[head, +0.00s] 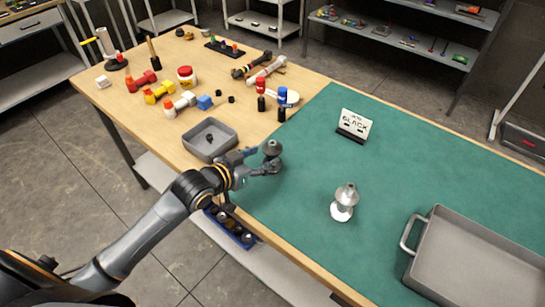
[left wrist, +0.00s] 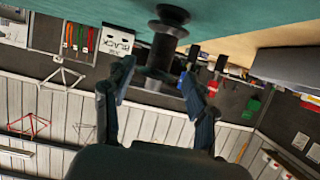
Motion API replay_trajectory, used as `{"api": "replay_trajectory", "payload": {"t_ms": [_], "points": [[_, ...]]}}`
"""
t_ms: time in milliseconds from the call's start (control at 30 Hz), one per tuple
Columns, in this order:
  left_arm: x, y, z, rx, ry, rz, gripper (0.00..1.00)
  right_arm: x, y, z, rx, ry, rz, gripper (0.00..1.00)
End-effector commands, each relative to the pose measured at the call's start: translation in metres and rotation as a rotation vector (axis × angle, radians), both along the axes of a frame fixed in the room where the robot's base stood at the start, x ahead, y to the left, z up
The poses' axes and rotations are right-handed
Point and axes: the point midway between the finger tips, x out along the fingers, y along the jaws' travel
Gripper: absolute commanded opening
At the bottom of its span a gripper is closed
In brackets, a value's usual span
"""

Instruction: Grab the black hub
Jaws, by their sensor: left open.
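The black hub (head: 272,148) is a dark, stepped, spool-like part near the left edge of the green mat. My left gripper (head: 262,167) is right at it, with its fingers open. In the left wrist view the hub (left wrist: 167,35) stands just ahead, and its near end lies between the two spread fingertips (left wrist: 160,78). I cannot tell whether either finger touches it. A silver hub (head: 344,201) stands upright on the mat to the right. A small sign reading BLACK (head: 354,125) stands behind it. My right gripper is not in view.
A grey tray (head: 210,139) with a small dark part is left of my gripper. A large grey pan (head: 478,262) sits at the lower right. Dumbbell-like parts, bottles and a jar (head: 186,75) crowd the wooden end. The mat's middle (head: 300,150) is clear.

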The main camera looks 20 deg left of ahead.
Motion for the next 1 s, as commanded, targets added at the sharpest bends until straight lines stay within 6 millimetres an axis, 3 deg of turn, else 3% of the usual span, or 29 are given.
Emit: {"api": "replay_trajectory", "payload": {"t_ms": [433,767,1000], "points": [[0.041,-0.016,-0.02,0.0,0.0,0.0,0.57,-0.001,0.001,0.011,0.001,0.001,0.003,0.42],[0.046,-0.018,-0.023,0.001,0.0,-0.001,0.57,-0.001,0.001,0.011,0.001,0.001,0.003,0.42],[0.045,-0.018,-0.023,0.001,0.0,0.0,0.08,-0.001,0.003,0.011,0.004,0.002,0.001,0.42]]}}
